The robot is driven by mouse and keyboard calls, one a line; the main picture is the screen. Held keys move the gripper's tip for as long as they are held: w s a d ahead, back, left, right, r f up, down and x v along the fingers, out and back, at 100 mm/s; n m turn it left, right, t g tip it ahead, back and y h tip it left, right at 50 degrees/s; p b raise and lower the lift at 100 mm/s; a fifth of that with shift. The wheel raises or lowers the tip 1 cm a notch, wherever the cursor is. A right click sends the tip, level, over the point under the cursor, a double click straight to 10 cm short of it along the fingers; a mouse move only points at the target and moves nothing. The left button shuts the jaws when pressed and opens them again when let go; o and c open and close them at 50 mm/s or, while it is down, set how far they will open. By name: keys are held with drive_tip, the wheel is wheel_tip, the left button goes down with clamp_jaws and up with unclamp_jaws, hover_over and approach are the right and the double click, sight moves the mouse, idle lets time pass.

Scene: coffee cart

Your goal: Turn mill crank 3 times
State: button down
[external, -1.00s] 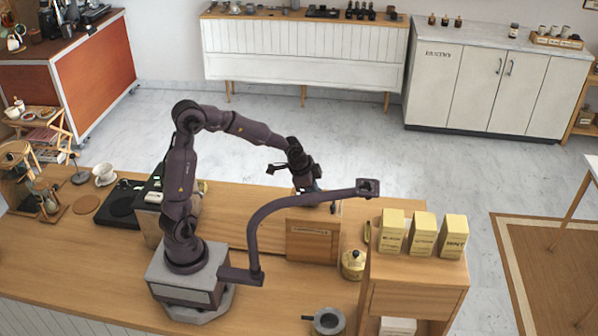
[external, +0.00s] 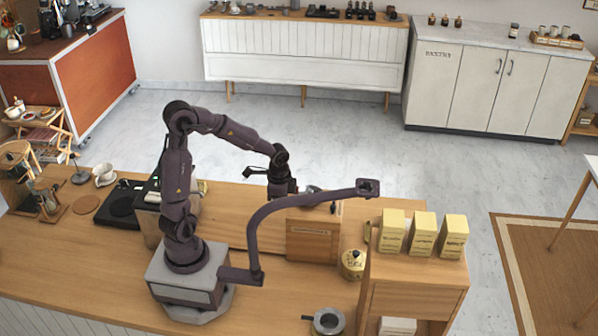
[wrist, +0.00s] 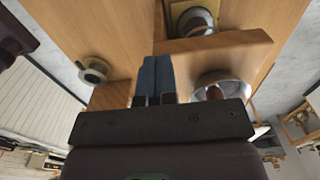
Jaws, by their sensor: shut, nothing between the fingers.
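My gripper (external: 283,190) is shut and empty behind the wooden box on the counter. In the wrist view its two blue-grey fingers (wrist: 157,78) lie together with nothing between them. I cannot clearly identify the mill or its crank. A labelled wooden box (external: 312,240) stands just right of my gripper, with a dark rounded part (external: 313,190) showing at its top. In the wrist view a silver bowl-like part with a brown knob (wrist: 214,93) is right of the fingers, apart from them. Whether this is the mill's crank knob, I cannot tell.
Yellow boxes (external: 423,234) stand on a wooden shelf unit (external: 412,288) at the right. A yellow canister (external: 352,264) stands beside it. A grey pan (external: 327,321) sits at the front edge. A black scale-like plate (external: 121,205) and white cup (external: 104,174) are at the left.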

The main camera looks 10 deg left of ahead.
drive_tip(key=shift+w+a+f, duration=0.15)
drive_tip(key=shift+w+a, duration=0.15)
drive_tip(key=shift+a, duration=0.25)
drive_tip(key=shift+w+d+r, duration=0.35)
drive_tip(key=shift+w+d, duration=0.4)
drive_tip(key=shift+w, duration=0.2)
drive_tip(key=shift+w+d+r, duration=0.3)
drive_tip(key=shift+w+d, duration=0.4)
drive_tip(key=shift+w, duration=0.2)
drive_tip(key=shift+w+d+r, duration=0.2)
drive_tip(key=shift+w+d, duration=0.15)
drive_tip(key=shift+d, duration=0.1)
drive_tip(key=shift+s+a, duration=0.1)
drive_tip(key=shift+s, duration=0.5)
wheel_tip(320, 180, up, 7)
drive_tip(key=shift+a, duration=0.25)
drive_tip(key=shift+w, duration=0.1)
